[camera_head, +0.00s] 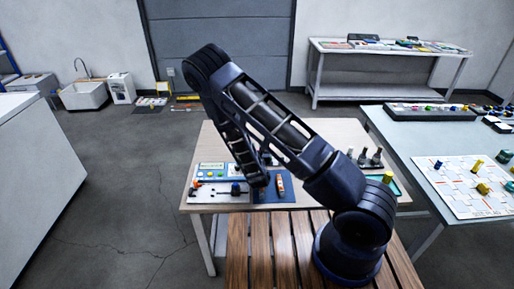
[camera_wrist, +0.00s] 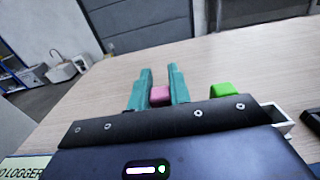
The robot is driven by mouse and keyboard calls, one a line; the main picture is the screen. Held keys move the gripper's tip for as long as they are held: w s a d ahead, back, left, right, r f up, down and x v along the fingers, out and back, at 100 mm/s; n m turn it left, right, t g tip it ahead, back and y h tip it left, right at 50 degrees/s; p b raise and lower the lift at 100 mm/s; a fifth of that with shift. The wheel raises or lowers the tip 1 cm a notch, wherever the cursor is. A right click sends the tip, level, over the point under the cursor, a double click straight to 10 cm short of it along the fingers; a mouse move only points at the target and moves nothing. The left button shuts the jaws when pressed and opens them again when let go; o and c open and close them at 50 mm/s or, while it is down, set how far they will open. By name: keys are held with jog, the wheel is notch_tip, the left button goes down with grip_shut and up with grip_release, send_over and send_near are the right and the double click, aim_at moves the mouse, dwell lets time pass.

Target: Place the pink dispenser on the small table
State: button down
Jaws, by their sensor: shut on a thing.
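My gripper (camera_wrist: 159,82) has two teal fingers, seen in the wrist view, shut on the pink dispenser (camera_wrist: 160,94). Only a small pink part of it shows between the fingers; the dark gripper body hides the rest. The light wood-topped table (camera_head: 330,132) stands in front of me in the head view, and its top (camera_wrist: 250,70) also fills much of the wrist view. Whether the dispenser touches that top cannot be told. In the head view my arm hides the fingers and the dispenser.
A green block (camera_wrist: 222,90) is right of the fingers. A device panel (camera_head: 212,172), a blue mat (camera_head: 275,190) and dark upright pieces (camera_head: 370,158) sit on the table. A grey table (camera_head: 400,140) stands at right, a white workbench (camera_head: 385,50) at the back.

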jog(key=shift+f, duration=0.25)
dwell(0.3)
jog(key=c, duration=1.2)
grip_release()
